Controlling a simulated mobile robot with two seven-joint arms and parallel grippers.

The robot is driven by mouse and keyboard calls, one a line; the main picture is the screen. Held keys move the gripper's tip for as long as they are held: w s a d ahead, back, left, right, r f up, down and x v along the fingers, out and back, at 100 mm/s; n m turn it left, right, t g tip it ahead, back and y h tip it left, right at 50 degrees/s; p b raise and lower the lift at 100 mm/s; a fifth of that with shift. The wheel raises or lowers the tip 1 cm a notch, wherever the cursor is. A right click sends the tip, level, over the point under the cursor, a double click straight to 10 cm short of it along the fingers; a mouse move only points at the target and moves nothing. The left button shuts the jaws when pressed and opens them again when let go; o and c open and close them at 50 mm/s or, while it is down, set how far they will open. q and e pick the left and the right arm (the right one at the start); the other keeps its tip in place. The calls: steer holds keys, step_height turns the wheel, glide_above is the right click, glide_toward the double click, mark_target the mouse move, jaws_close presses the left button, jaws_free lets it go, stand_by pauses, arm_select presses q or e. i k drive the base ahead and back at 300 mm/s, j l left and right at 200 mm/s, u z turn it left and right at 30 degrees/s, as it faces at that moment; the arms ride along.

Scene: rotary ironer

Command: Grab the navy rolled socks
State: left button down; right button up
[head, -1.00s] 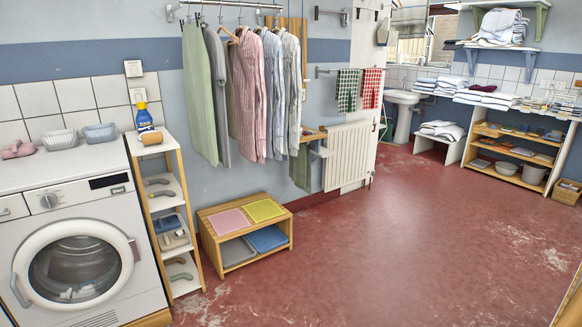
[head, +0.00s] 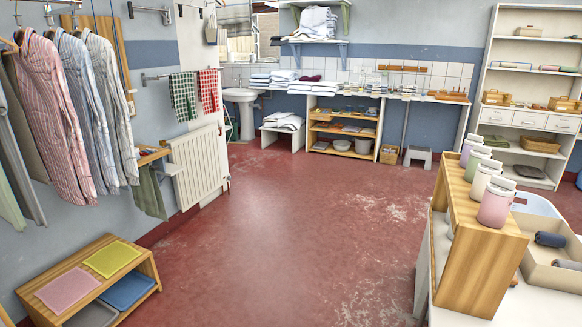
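Two dark rolled bundles that look like rolled socks lie in an open beige box (head: 538,275) at the right edge. The farther roll (head: 550,239) is dark navy-grey. The nearer roll (head: 568,265) is a bluish grey and is partly cut off by the picture edge. I cannot tell for sure which one is the navy pair. Neither of my grippers is in the head view.
A wooden stand with several pastel jars (head: 495,202) stands left of the box on a white surface. A low wooden bench (head: 140,262) with coloured trays is at lower left. Hanging shirts (head: 58,120) and a radiator (head: 200,165) line the left wall. The red floor (head: 290,235) between is clear.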

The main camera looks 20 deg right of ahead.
mark_target(552, 239)
steer(key=i+j+z, duration=0.1)
steer(key=z, duration=0.3)
steer(key=i+j+z, duration=0.1)
steer(key=z, duration=0.25)
steer(key=i+j+z, duration=0.2)
steer(key=z, duration=0.2)
steer(key=i+j+z, duration=0.15)
steer(key=z, duration=0.2)
steer(key=i+j+z, duration=0.1)
steer(key=z, duration=0.25)
steer(key=i+j+z, duration=0.1)
steer(key=j+z, duration=0.2)
